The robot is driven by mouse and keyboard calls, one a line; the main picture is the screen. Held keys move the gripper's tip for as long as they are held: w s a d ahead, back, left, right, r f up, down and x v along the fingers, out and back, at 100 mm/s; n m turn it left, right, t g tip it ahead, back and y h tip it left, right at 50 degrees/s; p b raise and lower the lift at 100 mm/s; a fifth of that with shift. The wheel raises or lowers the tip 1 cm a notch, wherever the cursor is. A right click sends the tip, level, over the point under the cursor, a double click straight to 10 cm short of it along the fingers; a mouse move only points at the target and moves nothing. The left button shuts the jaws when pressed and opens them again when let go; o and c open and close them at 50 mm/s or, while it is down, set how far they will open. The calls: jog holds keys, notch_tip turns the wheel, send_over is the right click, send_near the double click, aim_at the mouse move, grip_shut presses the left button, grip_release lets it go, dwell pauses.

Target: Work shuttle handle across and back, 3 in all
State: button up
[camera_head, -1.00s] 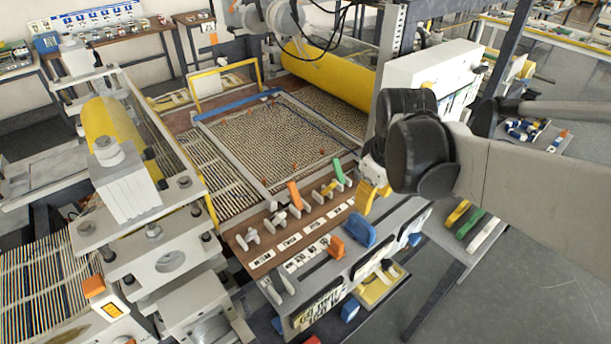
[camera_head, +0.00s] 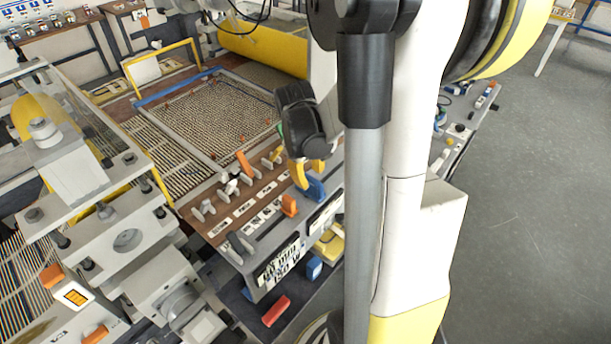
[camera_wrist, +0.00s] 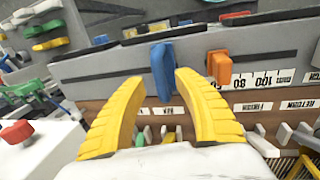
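A blue upright handle (camera_head: 315,188) stands at the front edge of the loom's control panel. It also shows in the wrist view (camera_wrist: 162,72). No readable label names it, so I cannot tell for certain that it is the shuttle handle. My gripper (camera_head: 308,172) has yellow fingers and is at the panel, right by the blue handle. In the wrist view the fingers (camera_wrist: 160,78) are spread apart, with the blue handle between or just beyond their tips. A gap shows on the left of the handle; contact on the right is unclear.
An orange handle (camera_head: 289,205) stands left of the blue one, by a number scale; it appears right of it in the wrist view (camera_wrist: 220,68). Several small levers line the brown panel (camera_head: 222,208). The mesh bed (camera_head: 215,115) lies behind. Open floor (camera_head: 530,200) is at the right.

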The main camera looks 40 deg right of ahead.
jog(key=shift+d+f, duration=0.1)
jog(key=shift+f, duration=0.45)
grip_shut()
jog(key=d, duration=0.5)
jog(key=d+b, duration=0.1)
jog(key=d, duration=0.4)
jog(key=w+d, duration=0.1)
jog(key=d, duration=0.4)
jog(key=shift+b, duration=0.4)
jog(key=shift+a, duration=0.1)
grip_release()
jog(key=shift+w, duration=0.1)
